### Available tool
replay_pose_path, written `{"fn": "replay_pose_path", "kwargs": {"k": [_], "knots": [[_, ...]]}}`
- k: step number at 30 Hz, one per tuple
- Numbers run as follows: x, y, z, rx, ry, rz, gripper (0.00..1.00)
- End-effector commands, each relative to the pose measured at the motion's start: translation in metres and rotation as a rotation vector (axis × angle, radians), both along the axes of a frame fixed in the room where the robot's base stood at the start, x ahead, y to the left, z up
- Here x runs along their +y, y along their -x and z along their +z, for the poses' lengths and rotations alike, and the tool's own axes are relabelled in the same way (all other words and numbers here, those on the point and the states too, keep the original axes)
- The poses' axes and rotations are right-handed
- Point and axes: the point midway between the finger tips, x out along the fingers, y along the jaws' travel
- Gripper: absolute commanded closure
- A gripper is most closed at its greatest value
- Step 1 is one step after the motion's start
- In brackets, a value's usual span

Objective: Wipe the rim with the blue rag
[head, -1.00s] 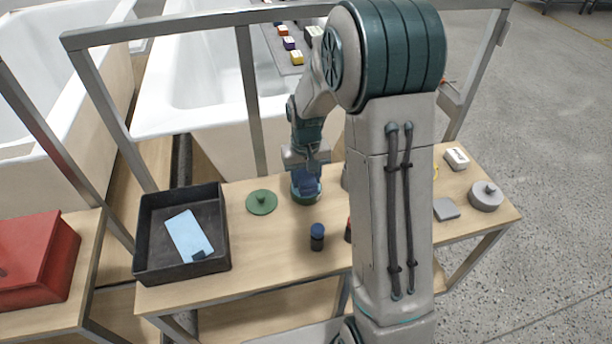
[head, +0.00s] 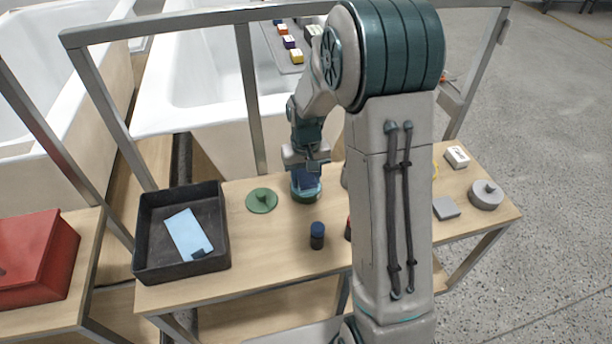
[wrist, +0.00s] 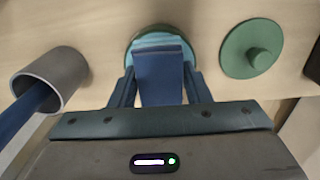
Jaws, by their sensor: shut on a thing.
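My gripper (head: 305,168) points down over the workbench and is shut on the dark blue rag (wrist: 160,80). The rag also shows in the head view (head: 304,180), as a folded block between the fingers. Directly below it stands a round teal pot (head: 306,194). The pot's rim shows around the rag in the wrist view (wrist: 133,47). The rag's lower end overlaps the pot's opening. I cannot tell whether it touches the rim. A round green lid with a knob (head: 262,200) lies just left of the pot; it is at right in the wrist view (wrist: 252,48).
A black tray (head: 143,238) holds a light blue flat piece (head: 186,234). A dark, blue-topped bottle (head: 317,236) stands in front of the pot. A grey cup (wrist: 68,68) with a blue item is close by. Grey pieces (head: 446,208) lie at right. A metal frame and bathtub shells stand behind.

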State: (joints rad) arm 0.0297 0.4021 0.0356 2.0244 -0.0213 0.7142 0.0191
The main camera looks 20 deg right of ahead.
Motion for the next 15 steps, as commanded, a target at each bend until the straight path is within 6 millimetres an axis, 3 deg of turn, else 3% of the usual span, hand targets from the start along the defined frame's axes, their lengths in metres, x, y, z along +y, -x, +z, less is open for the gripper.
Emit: {"fn": "replay_pose_path", "kwargs": {"k": [15], "knots": [[0.0,0.0009,0.0049,0.003,0.0,0.0,0.75]]}}
